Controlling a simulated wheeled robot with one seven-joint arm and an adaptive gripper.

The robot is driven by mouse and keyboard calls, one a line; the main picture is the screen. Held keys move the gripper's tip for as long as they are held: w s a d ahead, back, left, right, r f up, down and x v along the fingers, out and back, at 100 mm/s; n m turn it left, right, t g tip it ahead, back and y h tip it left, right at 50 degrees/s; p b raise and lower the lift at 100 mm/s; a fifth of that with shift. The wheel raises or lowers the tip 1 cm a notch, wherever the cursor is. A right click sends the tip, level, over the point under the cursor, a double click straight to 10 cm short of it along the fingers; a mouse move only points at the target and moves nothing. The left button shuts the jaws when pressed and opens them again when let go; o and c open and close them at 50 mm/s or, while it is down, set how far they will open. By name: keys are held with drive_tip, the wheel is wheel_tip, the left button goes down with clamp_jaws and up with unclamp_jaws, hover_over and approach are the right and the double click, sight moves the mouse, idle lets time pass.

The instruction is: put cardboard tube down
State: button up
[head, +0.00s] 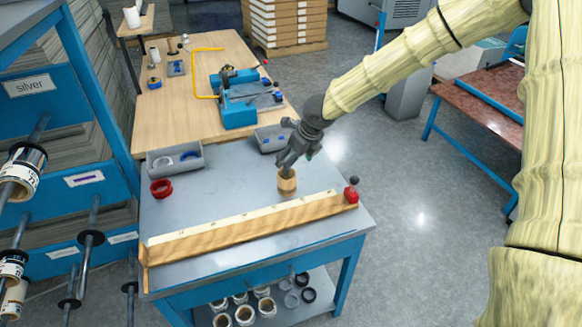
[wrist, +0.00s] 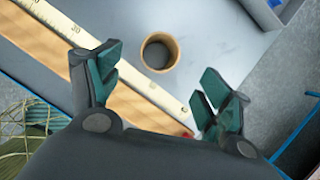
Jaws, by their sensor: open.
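The cardboard tube (head: 287,186) is a short brown ring standing upright on the grey metal tabletop (head: 225,195), behind the wooden ruler board. In the wrist view the cardboard tube (wrist: 159,51) shows its open round top, beyond and between my fingertips. My gripper (head: 287,167) is just above the tube in the head view. In the wrist view my gripper (wrist: 158,85) has its two green-padded fingers spread wide, with nothing between them. The fingers look clear of the tube, though the exact gap is hard to tell in the head view.
A wooden ruler board (head: 245,227) runs along the table's front edge, with a red knob (head: 351,194) at its right end. A red ring (head: 160,188) and grey bins (head: 175,160) stand at the left and back. Blue racks with rods (head: 84,238) flank the left side.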

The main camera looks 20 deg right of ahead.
drive_tip(key=shift+v, duration=1.1)
idle(0.6)
